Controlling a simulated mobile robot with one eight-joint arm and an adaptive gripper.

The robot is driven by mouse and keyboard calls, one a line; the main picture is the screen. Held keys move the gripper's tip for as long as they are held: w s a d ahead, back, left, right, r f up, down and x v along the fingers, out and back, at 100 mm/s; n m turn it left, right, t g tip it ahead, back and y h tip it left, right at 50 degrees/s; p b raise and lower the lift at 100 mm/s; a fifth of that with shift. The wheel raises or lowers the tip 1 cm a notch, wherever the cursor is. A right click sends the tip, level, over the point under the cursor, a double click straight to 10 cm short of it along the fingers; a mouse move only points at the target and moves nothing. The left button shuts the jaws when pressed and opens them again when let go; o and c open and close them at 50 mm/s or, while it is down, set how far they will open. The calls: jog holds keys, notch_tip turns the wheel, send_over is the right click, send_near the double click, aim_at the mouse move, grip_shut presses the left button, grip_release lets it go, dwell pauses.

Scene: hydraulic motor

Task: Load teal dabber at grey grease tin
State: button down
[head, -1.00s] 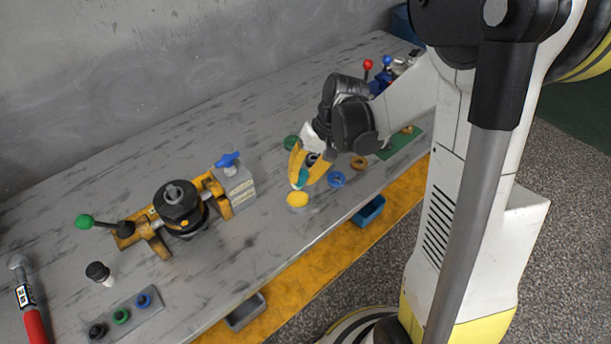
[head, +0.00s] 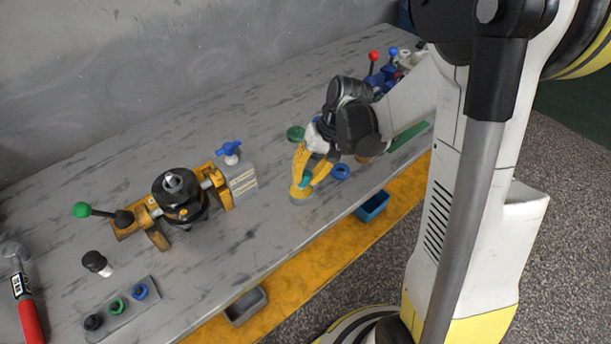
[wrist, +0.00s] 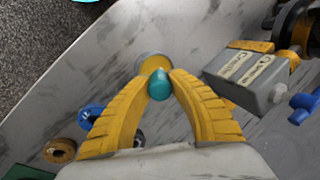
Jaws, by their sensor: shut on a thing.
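My gripper (head: 304,176) is shut on the teal dabber (wrist: 160,86), which sits between the two yellow fingertips in the wrist view. In the head view a small teal part of the dabber (head: 306,178) shows between the fingers. The grey grease tin (wrist: 154,62), round with yellow grease inside, is just beyond the fingertips in the wrist view and partly hidden by them. In the head view the tin (head: 299,192) is right under the fingertips. I cannot tell whether the dabber touches the grease.
A blue ring (head: 340,172) and a green ring (head: 295,133) lie close to my gripper. A grey block with a blue handle (head: 242,178) and the black motor in its yellow stand (head: 180,196) are to the left. A blue bin (head: 372,207) hangs below the bench edge.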

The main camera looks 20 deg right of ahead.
jog(key=shift+f+b, duration=0.55)
dwell(1.4)
jog(key=shift+r, duration=0.1)
jog(key=shift+r+p, duration=2.7)
jog(key=shift+r, duration=0.8)
jog(key=shift+f, duration=0.1)
